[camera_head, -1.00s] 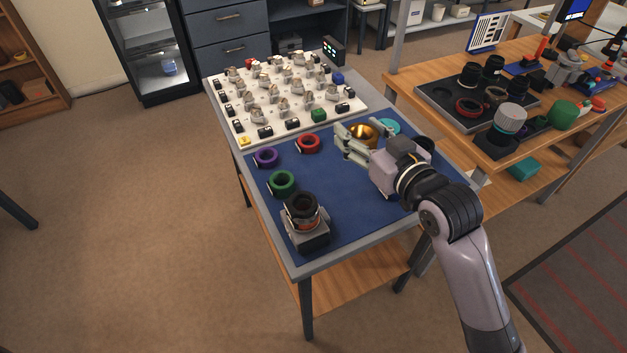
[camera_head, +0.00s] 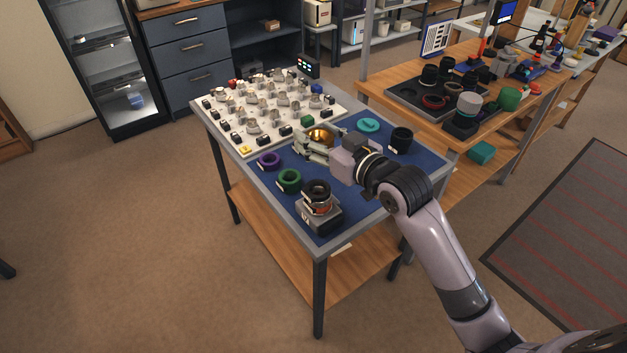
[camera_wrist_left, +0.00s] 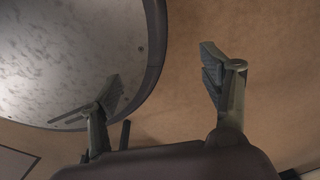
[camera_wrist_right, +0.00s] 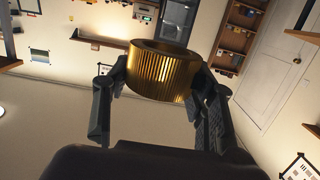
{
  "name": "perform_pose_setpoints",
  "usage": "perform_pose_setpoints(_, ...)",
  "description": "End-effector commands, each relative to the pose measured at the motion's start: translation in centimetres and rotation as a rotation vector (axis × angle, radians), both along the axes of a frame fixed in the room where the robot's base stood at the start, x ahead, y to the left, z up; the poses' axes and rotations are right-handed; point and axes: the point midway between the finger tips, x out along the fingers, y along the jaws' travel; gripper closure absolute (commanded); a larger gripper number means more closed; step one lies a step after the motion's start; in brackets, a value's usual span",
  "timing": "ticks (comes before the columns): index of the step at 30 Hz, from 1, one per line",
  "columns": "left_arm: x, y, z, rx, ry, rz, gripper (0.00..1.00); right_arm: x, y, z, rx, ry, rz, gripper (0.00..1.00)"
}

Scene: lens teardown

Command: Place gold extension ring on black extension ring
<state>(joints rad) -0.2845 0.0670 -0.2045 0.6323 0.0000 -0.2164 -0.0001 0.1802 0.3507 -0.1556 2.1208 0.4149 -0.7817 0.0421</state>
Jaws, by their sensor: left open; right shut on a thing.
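The gold extension ring (camera_head: 320,137) is gripped in my right gripper (camera_head: 317,149), above the back part of the blue mat. The right wrist view shows the ribbed gold ring (camera_wrist_right: 163,72) between both fingers of the right gripper (camera_wrist_right: 160,95). A black ring (camera_head: 317,187) sits on top of the camera body (camera_head: 318,214) at the mat's front, apart from the gold ring. Another black cylindrical ring (camera_head: 401,139) stands at the mat's right; I cannot tell which is the black extension ring. My left gripper (camera_wrist_left: 165,88) is open and empty beside a round grey surface, outside the head view.
A purple ring (camera_head: 269,161), a green ring (camera_head: 289,181) and a cyan ring (camera_head: 368,125) lie on the blue mat (camera_head: 355,205). A white board (camera_head: 240,142) of small parts fills the table's back left. A wooden bench (camera_head: 440,123) stands at the right.

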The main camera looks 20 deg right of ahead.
Motion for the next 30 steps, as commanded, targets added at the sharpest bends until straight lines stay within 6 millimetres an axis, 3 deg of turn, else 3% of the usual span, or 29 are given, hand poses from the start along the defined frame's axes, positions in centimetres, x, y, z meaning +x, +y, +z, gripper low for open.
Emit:
perform_pose_setpoints(1, -0.2, 0.1, -0.2, 0.002, 0.003, -0.001, 0.29, 0.0, 0.0, -1.7, 0.002, 0.007, -0.001, 0.79)
perform_pose_setpoints(6, -1.5, 0.9, -0.4, 0.012, 0.023, -0.002, 0.29, 0.0, 0.1, -5.4, 0.002, 0.004, 0.001, 0.79)
perform_pose_setpoints(12, -3.0, 1.7, -0.6, 0.023, 0.046, 0.000, 0.29, 0.0, 0.1, -7.2, 0.001, -0.001, 0.002, 0.79)
perform_pose_setpoints(18, -2.7, 1.7, -0.8, 0.022, 0.043, 0.001, 0.29, 0.0, 0.1, -10.2, 0.001, 0.001, 0.001, 0.79)
perform_pose_setpoints(22, -2.2, 1.6, -0.8, 0.021, 0.034, 0.001, 0.29, 0.0, 0.1, -11.4, 0.000, -0.001, 0.001, 0.79)
perform_pose_setpoints(30, -1.5, 1.3, -0.8, 0.017, 0.023, 0.002, 0.29, 0.0, 0.1, -11.4, 0.000, -0.003, 0.001, 0.79)
